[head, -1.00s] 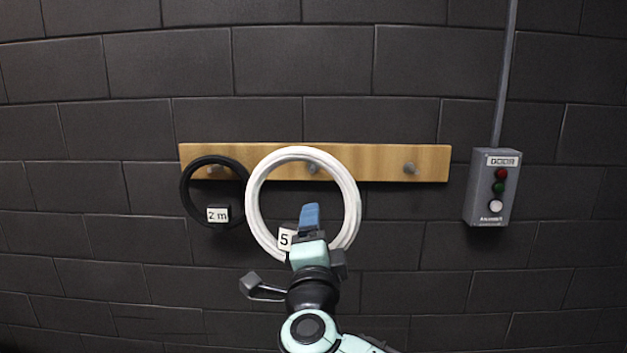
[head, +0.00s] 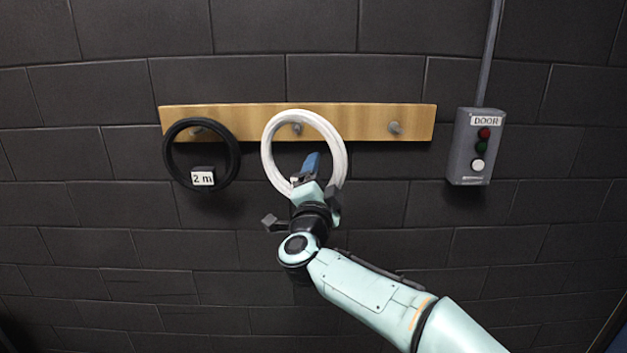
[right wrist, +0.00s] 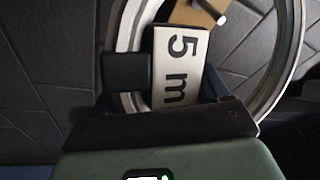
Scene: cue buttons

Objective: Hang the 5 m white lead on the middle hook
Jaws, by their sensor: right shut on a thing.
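The white lead (head: 334,135) is a coiled ring in front of the wooden hook board (head: 350,119). It frames the middle hook (head: 297,128) in the head view; I cannot tell whether it rests on that hook. My right gripper (head: 308,172) is shut on the lead at the ring's bottom. In the right wrist view the white coil (right wrist: 290,60) and its "5 m" label (right wrist: 177,65) show at the fingers. The left gripper is in neither view.
A black lead (head: 236,155) with a "2 m" label hangs on the left hook (head: 197,130). The right hook (head: 394,128) is bare.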

